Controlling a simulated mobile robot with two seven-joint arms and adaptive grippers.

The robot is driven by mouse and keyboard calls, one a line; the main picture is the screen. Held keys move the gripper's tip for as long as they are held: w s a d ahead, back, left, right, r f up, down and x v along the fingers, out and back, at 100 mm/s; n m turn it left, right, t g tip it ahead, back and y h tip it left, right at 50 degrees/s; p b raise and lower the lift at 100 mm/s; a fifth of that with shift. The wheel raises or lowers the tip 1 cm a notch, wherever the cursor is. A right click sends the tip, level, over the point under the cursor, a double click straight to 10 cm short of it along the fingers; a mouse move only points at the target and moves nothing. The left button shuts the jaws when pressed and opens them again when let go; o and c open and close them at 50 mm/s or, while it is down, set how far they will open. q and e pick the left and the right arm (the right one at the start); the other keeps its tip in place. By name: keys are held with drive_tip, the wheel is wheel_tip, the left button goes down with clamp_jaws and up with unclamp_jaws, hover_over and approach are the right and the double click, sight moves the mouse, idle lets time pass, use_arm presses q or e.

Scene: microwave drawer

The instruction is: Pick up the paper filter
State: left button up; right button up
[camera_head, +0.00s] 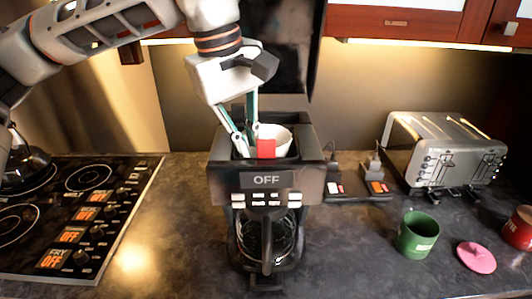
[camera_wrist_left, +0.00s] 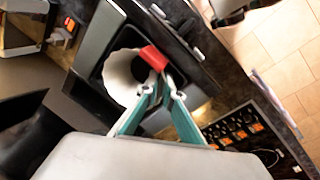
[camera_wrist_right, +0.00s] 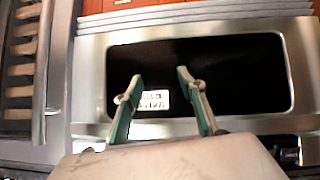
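The white paper filter (camera_head: 281,137) sits in the open top of the black coffee maker (camera_head: 226,180). A red tab (camera_head: 266,149) shows at its edge. In the left wrist view the filter (camera_wrist_left: 119,77) is a pale round cup, with the red tab (camera_wrist_left: 153,58) at its rim. My left gripper (camera_head: 249,151) reaches down into the coffee maker's top. Its fingers (camera_wrist_left: 162,78) converge and look closed on the tab; the exact contact is partly hidden. My right gripper (camera_wrist_right: 158,85) is open and empty, facing a dark-windowed appliance front, away from the filter.
A stove (camera_head: 75,205) lies to the left and a silver toaster (camera_head: 445,150) to the right. A green mug (camera_head: 416,236), a pink lid (camera_head: 476,257) and a red mug (camera_head: 518,228) stand at the right front. Cabinets (camera_head: 400,24) hang above. The counter left of the coffee maker is clear.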

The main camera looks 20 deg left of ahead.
use_arm(q)
clamp_jaws()
drive_tip(key=shift+r, duration=0.4)
drive_tip(key=w+d+v, duration=0.1)
drive_tip(key=v, duration=0.8)
drive_tip(key=w+d+v, duration=0.1)
drive_tip(key=w+v, duration=0.1)
drive_tip(key=v, duration=0.7)
drive_tip(key=shift+d+r+p, duration=0.3)
drive_tip(key=shift+r+p, duration=0.1)
drive_tip(key=shift+r, duration=0.35)
drive_tip(key=shift+s+d, duration=0.1)
drive_tip(key=shift+d, duration=0.05)
